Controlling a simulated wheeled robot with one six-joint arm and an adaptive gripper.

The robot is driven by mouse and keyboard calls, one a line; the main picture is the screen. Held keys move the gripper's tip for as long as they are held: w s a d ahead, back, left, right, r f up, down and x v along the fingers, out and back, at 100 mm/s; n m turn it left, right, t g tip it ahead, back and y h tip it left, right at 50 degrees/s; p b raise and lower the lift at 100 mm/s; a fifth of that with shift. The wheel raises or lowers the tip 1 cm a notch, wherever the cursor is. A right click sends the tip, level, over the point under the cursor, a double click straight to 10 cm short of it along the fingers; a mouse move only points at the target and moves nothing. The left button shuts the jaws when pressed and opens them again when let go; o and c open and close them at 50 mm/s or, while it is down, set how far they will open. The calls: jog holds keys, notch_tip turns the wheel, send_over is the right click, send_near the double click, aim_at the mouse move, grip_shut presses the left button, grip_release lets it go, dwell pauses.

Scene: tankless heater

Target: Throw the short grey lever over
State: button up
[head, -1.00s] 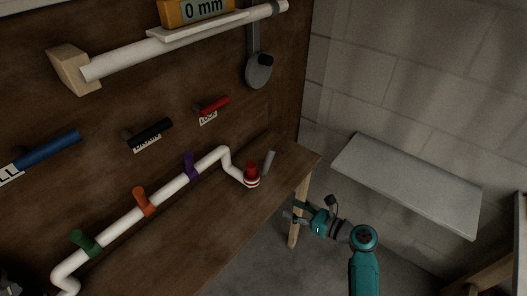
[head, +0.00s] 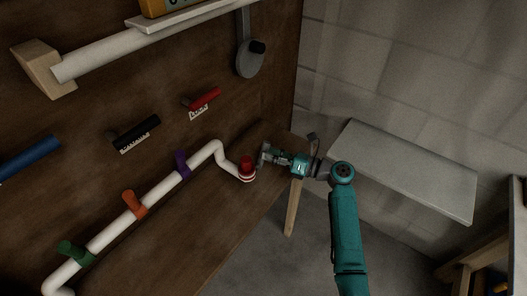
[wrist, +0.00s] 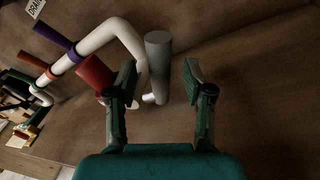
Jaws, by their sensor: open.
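The short grey lever (wrist: 159,66) is a plain grey cylinder rising from the wooden bench top. In the wrist view it stands between the two open fingers of my gripper (wrist: 158,82), with gaps on both sides, and its top leans slightly away from the bench. In the head view my gripper (head: 263,158) is at the bench's right end, beside the red fitting, and mostly hides the lever. The red fitting (wrist: 96,73) stands just left of my left finger in the wrist view; it also shows in the head view (head: 246,165).
A white pipe (head: 108,234) with green, orange and purple handles runs along the bench. Red (head: 205,98), black (head: 137,132) and blue (head: 30,160) levers stick out of the wooden backboard. A grey shelf (head: 400,170) is on the block wall at right.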

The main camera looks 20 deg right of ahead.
jog(key=shift+x, duration=1.45)
grip_shut()
